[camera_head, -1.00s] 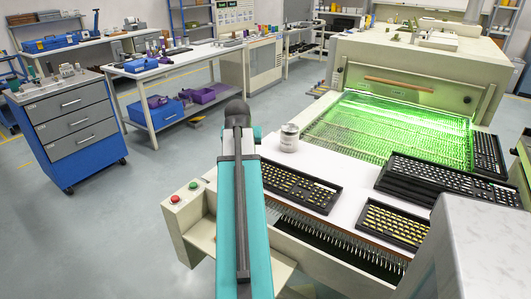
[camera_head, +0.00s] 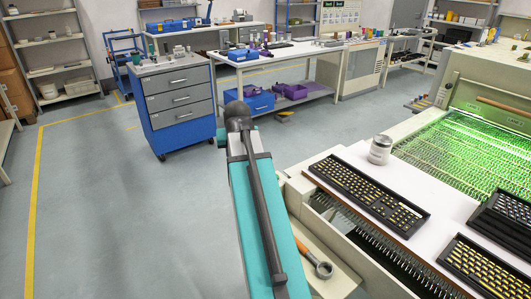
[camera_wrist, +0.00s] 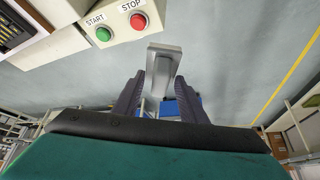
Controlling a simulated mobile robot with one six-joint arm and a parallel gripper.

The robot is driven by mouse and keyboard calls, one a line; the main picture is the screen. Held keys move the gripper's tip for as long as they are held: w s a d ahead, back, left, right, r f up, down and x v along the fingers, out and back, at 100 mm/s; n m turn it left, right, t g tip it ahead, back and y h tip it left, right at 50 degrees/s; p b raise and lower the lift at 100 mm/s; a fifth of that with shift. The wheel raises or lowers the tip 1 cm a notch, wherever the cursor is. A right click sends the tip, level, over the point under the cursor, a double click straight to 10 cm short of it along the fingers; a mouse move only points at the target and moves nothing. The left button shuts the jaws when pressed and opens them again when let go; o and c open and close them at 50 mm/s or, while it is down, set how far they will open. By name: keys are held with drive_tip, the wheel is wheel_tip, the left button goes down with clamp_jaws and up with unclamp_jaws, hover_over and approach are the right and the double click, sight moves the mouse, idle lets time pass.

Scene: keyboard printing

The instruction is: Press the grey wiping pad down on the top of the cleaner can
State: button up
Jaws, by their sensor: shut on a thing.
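My gripper (camera_wrist: 159,84) shows in the wrist view, its two dark fingers shut on a grey block with a wider flat end, which looks like the wiping pad (camera_wrist: 163,56). The pad is held over the floor, beside the button box. A pale silver can (camera_head: 380,150), likely the cleaner can, stands upright on the white top of the machine at right in the head view. The can does not show in the wrist view, so the pad is apart from it. My gripper is hidden in the head view behind my teal arm.
Black keyboards (camera_head: 368,192) lie near the can. The machine bed (camera_head: 470,150) glows green. A box with a green START button (camera_wrist: 103,34) and a red STOP button (camera_wrist: 138,21) is close to the gripper. A blue drawer cabinet (camera_head: 180,105) stands left; floor there is clear.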

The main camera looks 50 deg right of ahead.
drive_tip(key=w+a+n+y, duration=0.1)
drive_tip(key=w+a+n, duration=0.2)
drive_tip(key=a, duration=1.6)
drive_tip(key=w+a+r+n+t+y, duration=0.1)
drive_tip(key=w+a+n, duration=0.3)
drive_tip(key=a, duration=1.5)
drive_tip(key=w+y, duration=0.1)
drive_tip(key=w, duration=0.1)
drive_tip(key=shift+w+a+n+y, duration=0.3)
drive_tip(key=shift+w, duration=0.1)
drive_tip(key=shift+s, duration=0.1)
